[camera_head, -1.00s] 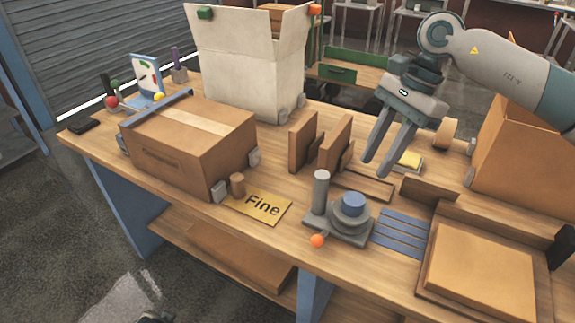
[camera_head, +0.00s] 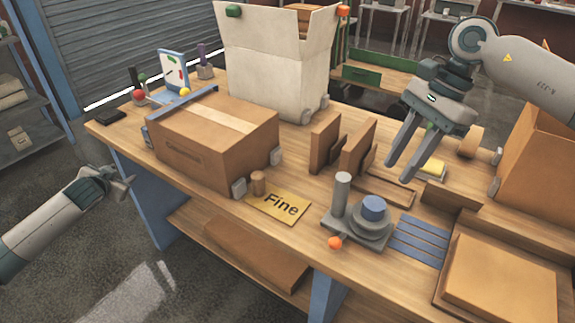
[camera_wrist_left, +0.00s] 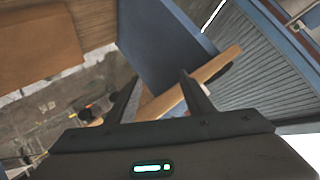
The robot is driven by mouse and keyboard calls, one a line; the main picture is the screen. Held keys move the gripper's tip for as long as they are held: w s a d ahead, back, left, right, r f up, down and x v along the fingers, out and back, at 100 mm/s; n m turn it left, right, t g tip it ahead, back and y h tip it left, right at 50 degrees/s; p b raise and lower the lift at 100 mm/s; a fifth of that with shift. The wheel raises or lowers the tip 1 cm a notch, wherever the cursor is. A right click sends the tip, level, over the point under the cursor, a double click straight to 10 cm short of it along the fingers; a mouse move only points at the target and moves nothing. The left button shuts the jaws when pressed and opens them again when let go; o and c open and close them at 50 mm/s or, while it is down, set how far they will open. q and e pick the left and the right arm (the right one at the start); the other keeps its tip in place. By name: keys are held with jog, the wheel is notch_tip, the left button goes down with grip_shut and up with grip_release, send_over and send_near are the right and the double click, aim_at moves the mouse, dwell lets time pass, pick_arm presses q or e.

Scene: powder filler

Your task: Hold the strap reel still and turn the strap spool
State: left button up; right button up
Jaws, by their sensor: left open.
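The strap reel (camera_head: 369,229) looks like the round grey stand on the table's front part, with an upright grey post (camera_head: 342,193) at its left. A blue cylinder (camera_head: 374,207) on top of it appears to be the strap spool. An orange ball (camera_head: 335,243) is at its front edge. My left gripper (camera_head: 122,182) is open, left of the table and far from the reel. In the left wrist view its two fingers (camera_wrist_left: 157,88) are apart, with no object clearly held. My right gripper (camera_head: 402,172) is open and empty, above the table behind the reel.
A taped cardboard box (camera_head: 213,140) stands at the table's left, with a yellow "Fine" card (camera_head: 279,207) beside it. Brown upright panels (camera_head: 341,147) stand behind the reel. Blue strips (camera_head: 419,240) and a brown tray (camera_head: 498,280) lie to its right.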

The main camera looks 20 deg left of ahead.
pick_arm(q)
jog(key=w+d+r+m+t, duration=0.1)
jog(key=w+r+m+t, duration=0.15)
jog(key=r, duration=0.95)
jog(key=w+d+r+m+t, duration=0.1)
jog(key=r+t, duration=0.2)
jog(key=r, duration=1)
jog(key=w+r+m+t, duration=0.1)
jog(key=w+r+t, duration=0.15)
jog(key=r, duration=0.95)
jog(key=s+d+f+m+t+h, duration=0.1)
jog(key=d+f+m+h, duration=0.1)
jog(key=d+m+h, duration=2)
jog(key=s+d+f+m+g, duration=0.2)
jog(key=d+f+m+g, duration=0.2)
jog(key=d+m, duration=0.3)
jog(key=s+d+f+m+g, duration=0.3)
jog(key=d+f+m+g, duration=0.2)
jog(key=d, duration=1.1)
jog(key=s+d+f+m+g, duration=0.3)
jog(key=d+f+m+g, duration=0.2)
jog(key=d+m, duration=0.5)
jog(key=shift+s+d+f+h, duration=0.25)
jog(key=shift+d+f+h, duration=0.15)
jog(key=shift+d+f, duration=0.5)
jog(key=shift+d+r, duration=0.15)
jog(key=shift+r, duration=0.05)
